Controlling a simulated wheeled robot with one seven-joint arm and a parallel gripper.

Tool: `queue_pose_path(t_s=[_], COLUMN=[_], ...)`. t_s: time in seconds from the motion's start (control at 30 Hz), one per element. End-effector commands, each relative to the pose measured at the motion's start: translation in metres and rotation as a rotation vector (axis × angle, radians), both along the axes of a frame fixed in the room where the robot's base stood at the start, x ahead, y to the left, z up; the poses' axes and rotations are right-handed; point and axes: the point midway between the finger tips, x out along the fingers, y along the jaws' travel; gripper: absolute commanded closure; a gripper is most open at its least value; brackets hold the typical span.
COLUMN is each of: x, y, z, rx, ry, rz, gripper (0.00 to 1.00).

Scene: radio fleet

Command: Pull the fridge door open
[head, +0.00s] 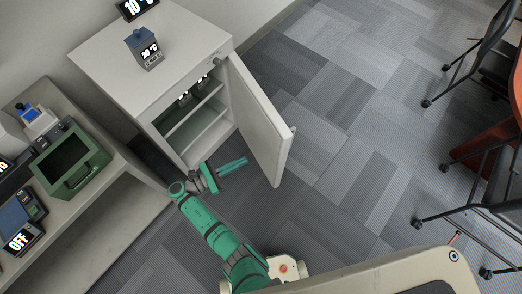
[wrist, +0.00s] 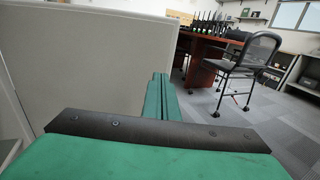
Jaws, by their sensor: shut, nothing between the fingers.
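The small white fridge (head: 150,65) stands against the wall, and its inside shelves show. Its door (head: 262,115) stands wide open, swung out to the right. The door's inner face (wrist: 100,60) fills the left of the wrist view. My gripper (head: 243,161) is in front of the fridge opening, beside the inner side of the door. Its green fingers (wrist: 161,98) are shut together and empty. From the wrist view I cannot tell whether they touch the door.
A blue-grey device with a temperature display (head: 146,48) stands on the fridge top. A shelf unit (head: 85,215) with a green bin (head: 72,163) is at left. Office chairs (head: 495,190) and a reddish table (wrist: 205,55) stand to the right. Carpet (head: 370,140) beyond the door is clear.

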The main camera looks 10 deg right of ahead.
Motion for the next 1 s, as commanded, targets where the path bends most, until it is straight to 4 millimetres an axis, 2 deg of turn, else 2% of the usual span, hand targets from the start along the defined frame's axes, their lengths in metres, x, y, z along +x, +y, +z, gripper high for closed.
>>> queue_pose_path(t_s=[0.17, 0.5, 0.7, 1.0], x=[0.005, 0.022, 0.031, 0.038], y=[-0.018, -0.081, -0.113, -0.132], z=[-0.001, -0.001, -0.001, -0.001], rx=[-0.001, 0.002, 0.002, 0.002], ry=[0.002, 0.001, 0.001, 0.001], rz=[0.000, -0.005, -0.006, -0.002], gripper=[1.00, 1.00, 1.00, 1.00])
